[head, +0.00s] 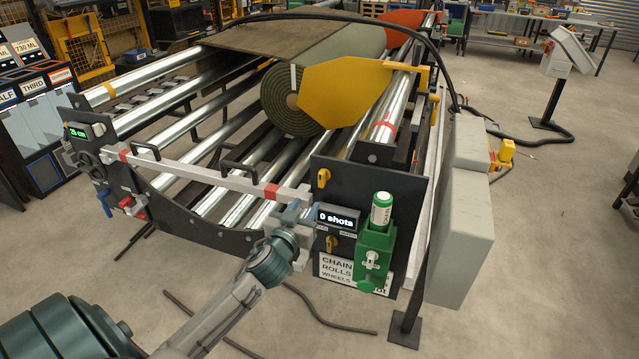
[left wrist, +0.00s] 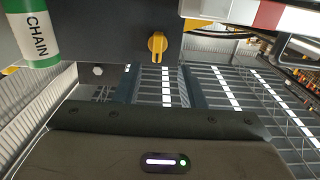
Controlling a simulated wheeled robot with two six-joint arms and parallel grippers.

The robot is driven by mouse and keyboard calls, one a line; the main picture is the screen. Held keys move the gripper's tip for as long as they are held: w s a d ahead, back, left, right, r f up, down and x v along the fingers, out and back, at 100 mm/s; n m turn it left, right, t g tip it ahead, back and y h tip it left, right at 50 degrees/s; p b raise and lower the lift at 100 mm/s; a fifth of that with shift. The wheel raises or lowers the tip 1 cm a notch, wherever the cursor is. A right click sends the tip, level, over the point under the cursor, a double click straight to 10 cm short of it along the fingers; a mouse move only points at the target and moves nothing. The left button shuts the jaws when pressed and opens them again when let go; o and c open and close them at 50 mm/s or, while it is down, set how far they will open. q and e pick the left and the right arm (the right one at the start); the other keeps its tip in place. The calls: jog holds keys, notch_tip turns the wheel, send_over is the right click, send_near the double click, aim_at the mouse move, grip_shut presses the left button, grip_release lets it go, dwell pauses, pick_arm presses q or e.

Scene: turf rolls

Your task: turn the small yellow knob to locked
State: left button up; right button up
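Two small yellow knobs sit on the dark end plate (head: 395,178): an upper knob (head: 323,178) and a lower knob (head: 332,243) below the "0 shots" display (head: 337,217). My left gripper (head: 297,213) is just left of the display, close to the plate. In the left wrist view a yellow knob (left wrist: 157,47) on a dark panel lies ahead, roughly in line with the gap between my open fingers (left wrist: 158,80). The fingers look empty and apart from the knob. I cannot tell for certain which knob this is. My right gripper is not in view.
A green-and-white bottle (head: 381,212) marked CHAIN (left wrist: 28,35) stands in a green holder (head: 375,250) beside the knobs. A red-and-white bar (head: 220,182) runs left of the plate. A grey box (head: 462,225) stands right. Dark rods (head: 330,318) lie on the floor.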

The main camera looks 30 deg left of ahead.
aim_at(320, 180)
pick_arm(q)
jog(key=p+x, duration=0.1)
jog(key=x, duration=0.2)
jog(key=r+p+x, duration=0.1)
jog(key=x, duration=0.2)
jog(key=p+x, duration=0.1)
jog(key=x, duration=0.2)
jog(key=shift+w+d+r+p, duration=0.1)
jog(key=shift+w+r+p, duration=0.2)
jog(key=shift+w+p, duration=0.05)
jog(key=shift+w, duration=0.5)
jog(key=shift+w+f, duration=0.1)
jog(key=shift+f, duration=0.05)
jog(key=shift+c, duration=0.7)
grip_shut()
